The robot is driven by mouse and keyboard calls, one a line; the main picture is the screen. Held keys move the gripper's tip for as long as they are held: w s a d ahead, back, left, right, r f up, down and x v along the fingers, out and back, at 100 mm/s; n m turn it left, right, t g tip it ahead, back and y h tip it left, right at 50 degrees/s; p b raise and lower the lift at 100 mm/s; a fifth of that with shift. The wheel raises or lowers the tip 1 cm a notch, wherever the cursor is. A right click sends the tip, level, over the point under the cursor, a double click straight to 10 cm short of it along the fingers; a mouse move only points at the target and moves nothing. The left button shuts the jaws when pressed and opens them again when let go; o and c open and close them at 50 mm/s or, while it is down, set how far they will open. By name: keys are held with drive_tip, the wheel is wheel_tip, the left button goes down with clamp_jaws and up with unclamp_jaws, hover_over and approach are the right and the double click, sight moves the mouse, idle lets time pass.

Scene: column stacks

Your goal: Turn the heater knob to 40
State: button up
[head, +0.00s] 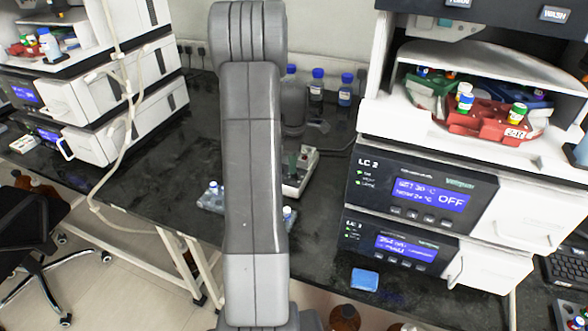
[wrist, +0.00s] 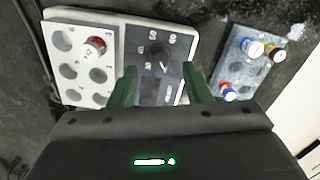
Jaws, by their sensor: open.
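The heater (wrist: 178,90) shows in the wrist view as a dark control panel set on a light body. Its dark round knob (wrist: 160,59) is near the panel's middle, with pale dial marks around it that are too small to read surely. My gripper (wrist: 159,70) is open, with its two green fingers on either side of the panel and the knob between their tips. I cannot tell whether the fingers touch the knob. In the head view the heater (head: 304,164) is largely hidden behind my arm, and the knob cannot be made out.
In the wrist view, a white holder with holes (wrist: 63,28) and a red-capped vial (wrist: 96,46) adjoins the panel on the left. A grey rack (wrist: 232,66) with several vials stands right. Instrument stacks (head: 420,200) flank the dark bench; blue-capped bottles (head: 345,92) stand behind.

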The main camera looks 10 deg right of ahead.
drive_tip(key=shift+f, duration=2.15)
drive_tip(key=shift+c, duration=0.4)
clamp_jaws()
